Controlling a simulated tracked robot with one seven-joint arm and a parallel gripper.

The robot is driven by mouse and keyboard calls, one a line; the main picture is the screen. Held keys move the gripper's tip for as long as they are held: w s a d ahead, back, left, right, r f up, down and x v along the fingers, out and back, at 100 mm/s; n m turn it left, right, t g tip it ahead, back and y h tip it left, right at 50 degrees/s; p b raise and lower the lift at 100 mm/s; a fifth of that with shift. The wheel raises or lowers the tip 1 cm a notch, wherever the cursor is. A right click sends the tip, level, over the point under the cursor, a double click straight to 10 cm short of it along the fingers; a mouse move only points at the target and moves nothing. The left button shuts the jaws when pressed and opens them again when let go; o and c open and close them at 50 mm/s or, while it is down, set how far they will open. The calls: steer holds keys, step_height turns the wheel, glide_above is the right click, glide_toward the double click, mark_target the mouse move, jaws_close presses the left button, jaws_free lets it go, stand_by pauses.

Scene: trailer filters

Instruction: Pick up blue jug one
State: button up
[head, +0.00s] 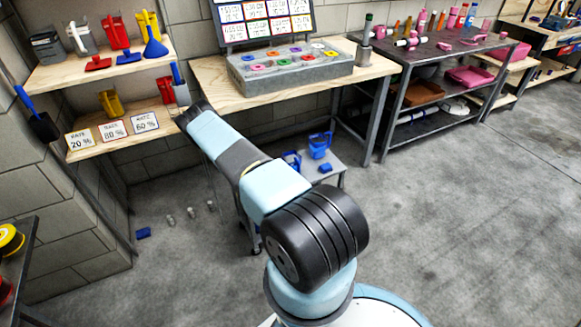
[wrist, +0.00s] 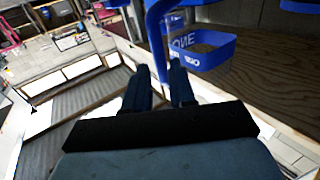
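In the wrist view, the two fingers of my gripper (wrist: 160,75) stand a small gap apart. A blue upright handle (wrist: 156,38) runs down into that gap. A blue band with the word "ONE" (wrist: 207,48), upside down in the picture, is just right of the fingers; it belongs to blue jug one, whose body is see-through. Whether the fingers press on the handle is not clear. In the head view, my gripper (head: 184,108) is at the right end of the lower shelf, by the blue handle of the jug (head: 177,73). My wrist partly hides the jug there.
A red jug (head: 166,89) stands close left of my gripper, a yellow jug (head: 110,102) further left. The wooden shelf (head: 82,150) holds rate cards. The workbench (head: 215,75) is close right. Other blue jugs (head: 320,146) stand on a low cart. The floor right is clear.

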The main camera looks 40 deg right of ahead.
mark_target(299, 170)
steer(key=x, duration=0.5)
steer(key=shift+w+a+f, duration=0.1)
steer(key=shift+f, duration=0.1)
steer(key=shift+c, duration=0.3)
jaws_close()
